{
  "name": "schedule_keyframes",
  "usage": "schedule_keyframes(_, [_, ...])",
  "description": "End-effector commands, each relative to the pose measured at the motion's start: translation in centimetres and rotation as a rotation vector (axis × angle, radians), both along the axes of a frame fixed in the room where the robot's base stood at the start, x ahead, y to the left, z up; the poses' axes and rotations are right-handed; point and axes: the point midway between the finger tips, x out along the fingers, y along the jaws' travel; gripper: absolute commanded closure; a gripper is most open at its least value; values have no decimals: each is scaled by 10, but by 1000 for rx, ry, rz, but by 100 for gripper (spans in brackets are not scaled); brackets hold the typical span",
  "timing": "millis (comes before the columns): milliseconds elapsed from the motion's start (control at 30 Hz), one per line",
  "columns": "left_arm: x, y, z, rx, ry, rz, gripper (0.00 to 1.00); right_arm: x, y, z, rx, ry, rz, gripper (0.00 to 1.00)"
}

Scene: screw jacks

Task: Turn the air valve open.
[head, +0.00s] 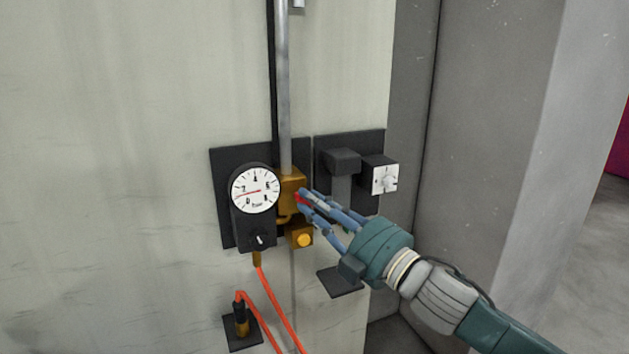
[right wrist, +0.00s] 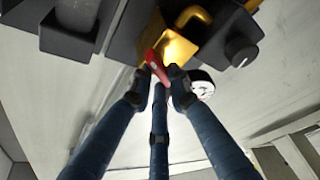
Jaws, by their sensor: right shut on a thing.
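The air valve has a brass body (head: 291,187) on a black wall plate, below a vertical grey pipe. Its small red handle (head: 301,197) is at the front of the body. In the right wrist view the brass body (right wrist: 178,50) and the red handle (right wrist: 152,61) show close up. My right gripper (head: 306,204) reaches in from the lower right. In the right wrist view its blue fingers (right wrist: 162,77) are shut on the red handle, whose lower end is partly hidden between the fingertips. My left gripper is not in view.
A round white gauge (head: 255,188) sits just left of the valve, with a black knob (head: 259,241) below it. A black box with a white dial (head: 383,178) is to the right. Orange hoses (head: 276,306) hang below. A grey pillar (head: 490,130) stands right of the wall.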

Motion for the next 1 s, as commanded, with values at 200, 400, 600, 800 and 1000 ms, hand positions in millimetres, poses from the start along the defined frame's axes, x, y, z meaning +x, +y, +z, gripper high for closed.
schedule_keyframes(200, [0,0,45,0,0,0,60,0,0,8,-185,-73,-2,100])
schedule_keyframes(400, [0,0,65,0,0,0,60,0,1,5,-322,-130,-2,100])
schedule_keyframes(600, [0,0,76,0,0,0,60,0,1,3,-417,-171,-1,100])
schedule_keyframes(800, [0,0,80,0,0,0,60,-1,2,1,-468,-192,0,100])
schedule_keyframes(1000, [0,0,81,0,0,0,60,-1,2,-1,-484,-198,0,100])
